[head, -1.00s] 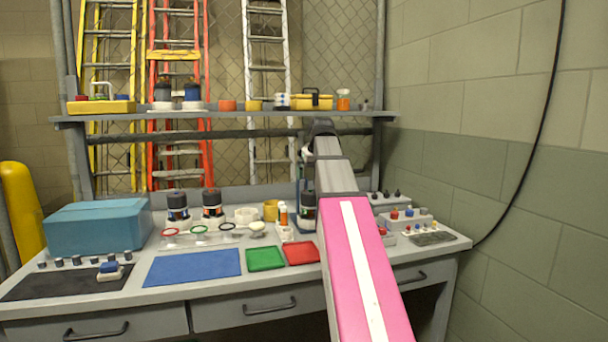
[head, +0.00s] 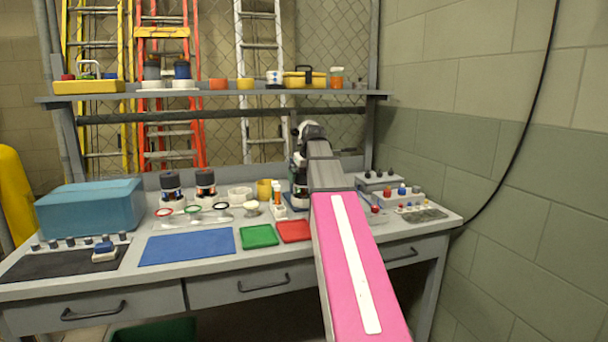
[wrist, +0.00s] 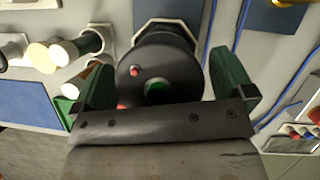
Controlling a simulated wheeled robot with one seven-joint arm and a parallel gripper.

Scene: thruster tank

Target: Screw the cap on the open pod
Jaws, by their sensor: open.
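A dark pod (head: 299,172) stands at the back of the bench, partly hidden behind my arm in the head view. In the wrist view its round black top (wrist: 180,62) has a red dot and a green centre. My gripper (wrist: 163,75) is open, with one green finger on each side of this top; I cannot tell whether they touch it. Two more dark-topped pods, a left one (head: 170,186) and a right one (head: 205,184), stand upright to the left. I cannot tell which part is the loose cap.
Red, green and black rings (head: 193,210) lie in front of the two left pods. A blue mat (head: 187,247), green tray (head: 259,236) and red tray (head: 293,231) lie forward. A teal box (head: 90,207) is at left. Small orange-topped bottles (head: 277,195) stand close left of my gripper.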

